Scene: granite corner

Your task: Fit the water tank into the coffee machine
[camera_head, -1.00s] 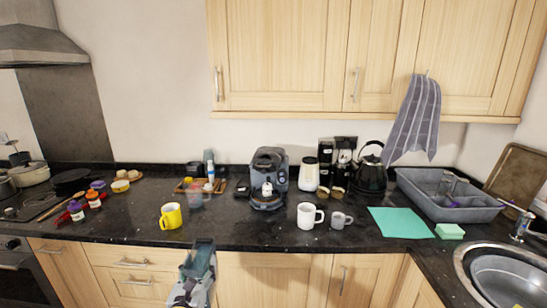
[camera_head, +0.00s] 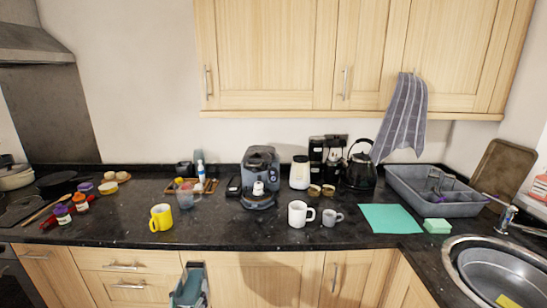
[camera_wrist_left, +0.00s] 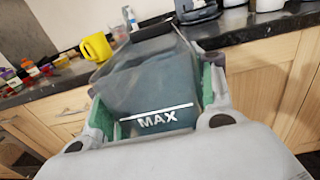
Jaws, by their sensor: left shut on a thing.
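The coffee machine (camera_head: 260,168) is dark grey-blue and stands upright on the black counter, near the middle of the head view. The water tank (camera_head: 190,281) is a translucent blue-grey container at the bottom of the head view, in front of the counter and apart from the machine. In the left wrist view the tank (camera_wrist_left: 150,80) fills the middle, with a "MAX" line on it. My left gripper (camera_wrist_left: 157,100) is shut on the tank, with a green-padded finger on either side. In the head view the gripper is mostly cut off by the lower edge. My right gripper is not in view.
A yellow mug (camera_head: 161,217), a white mug (camera_head: 298,214) and a grey cup (camera_head: 331,218) stand near the counter's front edge. A kettle (camera_head: 360,174) stands right of the machine. Bare counter (camera_head: 230,222) lies between the yellow and white mugs.

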